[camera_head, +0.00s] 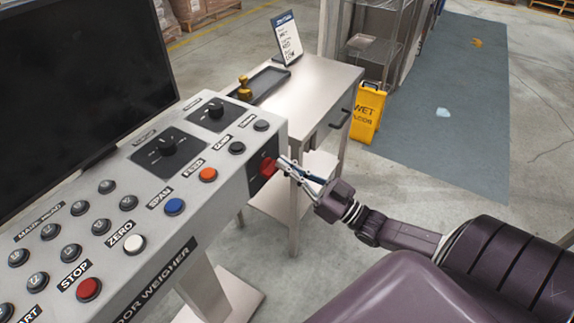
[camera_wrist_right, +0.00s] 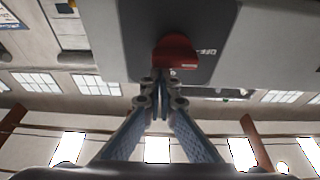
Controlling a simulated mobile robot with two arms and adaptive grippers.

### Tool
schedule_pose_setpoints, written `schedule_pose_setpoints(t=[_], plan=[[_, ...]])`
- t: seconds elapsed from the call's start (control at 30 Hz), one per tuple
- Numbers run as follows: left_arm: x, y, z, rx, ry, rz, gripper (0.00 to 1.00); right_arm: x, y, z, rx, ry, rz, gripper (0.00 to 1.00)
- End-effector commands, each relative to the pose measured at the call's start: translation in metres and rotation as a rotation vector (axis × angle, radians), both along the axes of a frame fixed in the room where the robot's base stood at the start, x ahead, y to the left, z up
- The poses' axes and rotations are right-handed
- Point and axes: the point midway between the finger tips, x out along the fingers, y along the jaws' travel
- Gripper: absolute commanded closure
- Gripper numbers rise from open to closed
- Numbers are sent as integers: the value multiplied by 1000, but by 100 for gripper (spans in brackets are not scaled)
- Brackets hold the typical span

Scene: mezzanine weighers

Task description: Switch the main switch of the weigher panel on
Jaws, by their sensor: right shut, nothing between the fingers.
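The weigher panel (camera_head: 222,141) stands at the left with buttons and knobs on its sloped top. The red main switch (camera_head: 267,167) is on a dark plate on the panel's right end face. It also shows in the right wrist view as a red handle (camera_wrist_right: 175,51) on a dark plate. My right gripper (camera_head: 283,164) is shut, with its fingertips at the switch. In the right wrist view the closed fingertips (camera_wrist_right: 161,78) are just below the red handle; I cannot tell whether they touch it. My left gripper is not in view.
A dark screen (camera_head: 75,80) stands behind the panel. A steel table (camera_head: 310,85) with a black tray (camera_head: 268,81) and a sign (camera_head: 287,38) is beyond the panel. A yellow wet-floor sign (camera_head: 368,111) stands right of the table. Floor farther right is mostly open.

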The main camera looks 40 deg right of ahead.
Motion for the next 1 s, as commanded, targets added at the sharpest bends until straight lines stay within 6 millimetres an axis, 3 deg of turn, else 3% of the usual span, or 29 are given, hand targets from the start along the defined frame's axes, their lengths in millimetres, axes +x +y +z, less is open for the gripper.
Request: schedule_pose_setpoints(t=[0.73, 1.0], plan=[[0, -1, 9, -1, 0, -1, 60, 1, -2, -2, 121, 52, -1, 100], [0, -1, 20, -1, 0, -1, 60, 1, -3, -4, 248, 104, -1, 100]])
